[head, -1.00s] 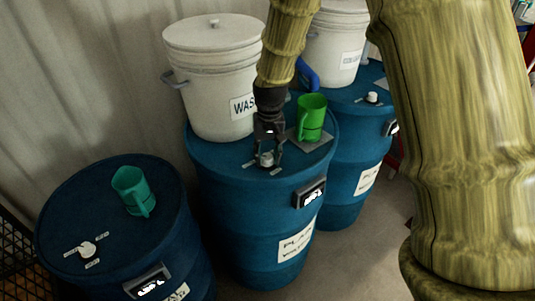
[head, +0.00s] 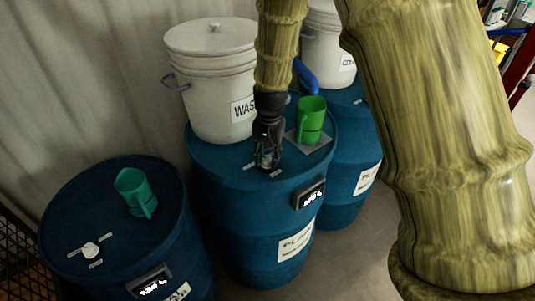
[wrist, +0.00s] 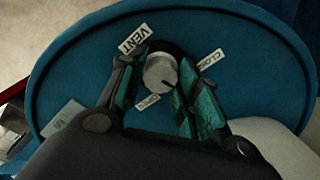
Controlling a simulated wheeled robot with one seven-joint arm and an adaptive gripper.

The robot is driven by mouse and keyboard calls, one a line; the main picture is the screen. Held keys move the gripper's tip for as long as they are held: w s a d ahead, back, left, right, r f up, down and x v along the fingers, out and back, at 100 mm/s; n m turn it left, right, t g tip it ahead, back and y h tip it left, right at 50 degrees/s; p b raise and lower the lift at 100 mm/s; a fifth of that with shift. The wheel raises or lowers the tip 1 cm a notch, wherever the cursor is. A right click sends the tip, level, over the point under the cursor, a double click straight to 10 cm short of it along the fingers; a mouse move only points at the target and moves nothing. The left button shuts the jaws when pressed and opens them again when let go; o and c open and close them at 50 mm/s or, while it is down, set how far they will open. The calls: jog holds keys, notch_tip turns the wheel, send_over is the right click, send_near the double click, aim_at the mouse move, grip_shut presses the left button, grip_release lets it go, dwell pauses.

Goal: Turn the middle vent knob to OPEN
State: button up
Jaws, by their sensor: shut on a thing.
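The middle vent knob (wrist: 160,73) is a round pale knob with a dark pointer line on top of the middle blue barrel (head: 225,180). In the wrist view, a VENT label (wrist: 134,38), a label that seems to read CLOSE (wrist: 212,60) and a smaller label (wrist: 148,102), probably OPEN, surround it. The pointer line runs toward the lower right in that view, between the two smaller labels. My gripper (head: 268,163) points down at the barrel top, its two green-padded fingers (wrist: 155,85) on either side of the knob and shut on it. The fingers hide most of the knob in the head view.
A green mug (head: 311,118) stands on a grey plate just right of my gripper. A white lidded bucket (head: 205,95) stands behind it. The left barrel (head: 75,195) carries a teal mug (head: 134,190) and its own white knob (head: 90,250). Another barrel (head: 350,160) stands at right.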

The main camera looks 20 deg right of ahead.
jog(key=m+p, duration=0.2)
jog(key=m, duration=0.4)
jog(key=shift+r+p, duration=0.15)
jog(key=shift+p, duration=0.15)
jog(key=m+p, duration=0.3)
jog(key=m, duration=0.3)
jog(key=shift+m, duration=0.3)
jog(key=o, duration=1)
jog(key=shift+o, duration=0.2)
